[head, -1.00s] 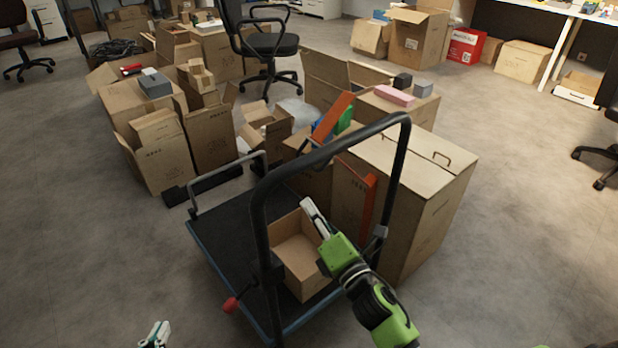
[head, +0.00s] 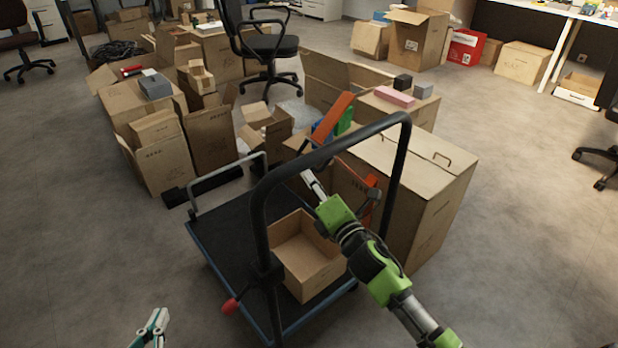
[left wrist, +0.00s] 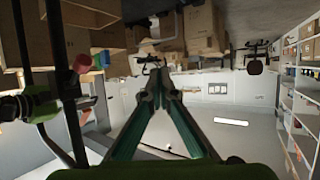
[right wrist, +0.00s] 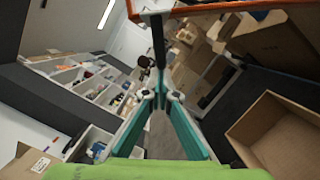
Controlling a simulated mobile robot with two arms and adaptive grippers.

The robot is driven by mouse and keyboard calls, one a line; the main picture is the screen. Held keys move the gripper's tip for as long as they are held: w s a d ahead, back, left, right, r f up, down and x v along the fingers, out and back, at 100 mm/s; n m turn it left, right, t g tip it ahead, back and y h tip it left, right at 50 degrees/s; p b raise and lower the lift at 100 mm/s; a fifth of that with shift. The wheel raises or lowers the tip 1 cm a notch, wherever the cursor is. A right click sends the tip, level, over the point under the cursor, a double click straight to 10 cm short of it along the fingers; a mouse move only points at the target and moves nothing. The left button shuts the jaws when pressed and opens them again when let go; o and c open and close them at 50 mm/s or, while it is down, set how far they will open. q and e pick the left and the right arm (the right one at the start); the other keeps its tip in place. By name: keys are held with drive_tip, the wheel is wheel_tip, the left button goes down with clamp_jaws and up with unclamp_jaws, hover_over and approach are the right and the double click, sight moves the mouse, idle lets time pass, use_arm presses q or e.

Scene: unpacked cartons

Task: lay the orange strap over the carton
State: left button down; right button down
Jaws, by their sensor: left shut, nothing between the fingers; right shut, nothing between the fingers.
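The orange strap (head: 373,181) is by the near side of the tall closed carton (head: 430,165), largely hidden behind my right arm and the cart handle. An orange band, seemingly this strap, crosses the top of the right wrist view (right wrist: 215,9). My right gripper (head: 307,176) is shut and empty, above the cart beside the carton's left side; whether it touches the strap I cannot tell. My left gripper (head: 160,318) is shut and empty, low at the front left, away from the carton. The carton's top looks bare apart from its handles.
A cart (head: 225,225) with a black upright handle (head: 258,215) stands in front of the carton. A small open box (head: 303,262) sits on its deck. Another orange piece (head: 338,108) and a green item (head: 345,121) lie behind the handle.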

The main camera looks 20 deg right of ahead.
drive_tip(key=shift+r, duration=0.1)
